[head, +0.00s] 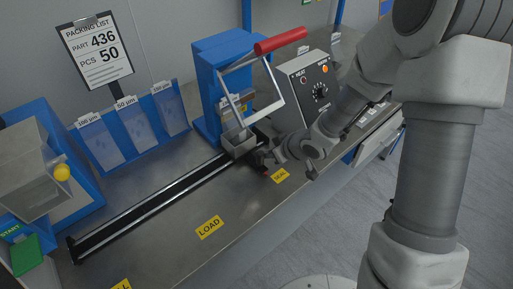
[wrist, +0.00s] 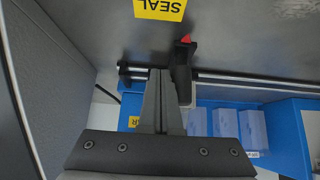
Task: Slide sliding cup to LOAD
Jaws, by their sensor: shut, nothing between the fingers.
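The grey sliding cup (head: 240,142) sits on the black rail (head: 160,203) at its far right end, under the blue sealing press. A black arm with a red tip (wrist: 185,62) extends from the cup toward the front edge, near the yellow SEAL label (head: 280,176). The yellow LOAD label (head: 209,227) lies farther left along the bench. My gripper (head: 259,160) is shut and empty, low beside the cup. In the wrist view its fingers (wrist: 161,75) are just left of the black arm; whether they touch it is unclear. The cup is mostly hidden there.
The blue press (head: 218,62) with a red handle (head: 280,41) stands behind the cup. A control box (head: 308,85) is to its right. Pouch holders (head: 125,130) line the back, and a grey dispenser (head: 30,165) stands at left. The bench (head: 180,240) in front of the rail is clear.

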